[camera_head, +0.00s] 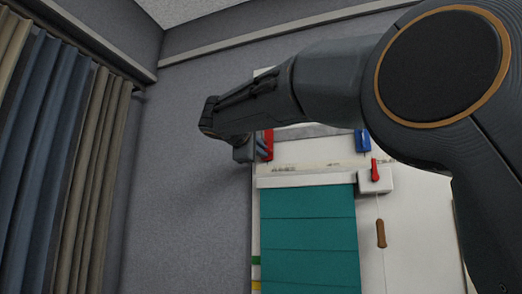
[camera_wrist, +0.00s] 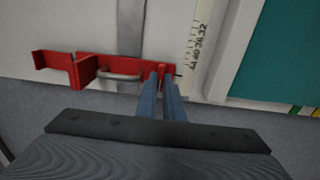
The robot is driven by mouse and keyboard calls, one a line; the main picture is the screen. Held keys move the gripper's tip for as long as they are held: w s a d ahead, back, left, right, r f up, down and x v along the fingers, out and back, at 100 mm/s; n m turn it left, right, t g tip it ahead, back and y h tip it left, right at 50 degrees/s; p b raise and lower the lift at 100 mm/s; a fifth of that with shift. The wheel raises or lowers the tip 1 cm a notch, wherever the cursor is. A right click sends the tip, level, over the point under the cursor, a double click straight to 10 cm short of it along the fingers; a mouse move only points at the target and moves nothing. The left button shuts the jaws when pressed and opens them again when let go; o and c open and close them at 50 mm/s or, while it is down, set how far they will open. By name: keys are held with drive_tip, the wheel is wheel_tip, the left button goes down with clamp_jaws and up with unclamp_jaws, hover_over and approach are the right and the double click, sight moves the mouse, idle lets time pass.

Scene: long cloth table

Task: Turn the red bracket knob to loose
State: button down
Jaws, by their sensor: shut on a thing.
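The red bracket (camera_wrist: 125,66) is fixed to the pale board in the wrist view, with a raised red part at its left end and a grey metal bar below its middle. In the camera_head view the red bracket (camera_head: 268,146) shows only in part behind my gripper (camera_head: 244,150). In the wrist view my gripper (camera_wrist: 161,80) has its two fingers close together at the bracket's right end. It is shut on a small red part there, which I take for the knob (camera_wrist: 160,67). The fingers hide most of it, so its turn cannot be read.
A blue bracket (camera_head: 362,141) sits to the right on the board. Below it are a white box with a red lever (camera_head: 375,170) and a hanging brown handle (camera_head: 381,234). A teal blind (camera_head: 308,235) hangs below. Curtains (camera_head: 60,150) hang at the left. A printed scale (camera_wrist: 194,48) is beside the bracket.

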drive_tip(key=c, duration=1.9)
unclamp_jaws()
drive_tip(key=shift+o, duration=0.2)
drive_tip(key=b+v, duration=0.2)
drive_tip(key=v, duration=0.6)
drive_tip(key=shift+b, duration=0.4)
drive_tip(key=shift+a, duration=0.1)
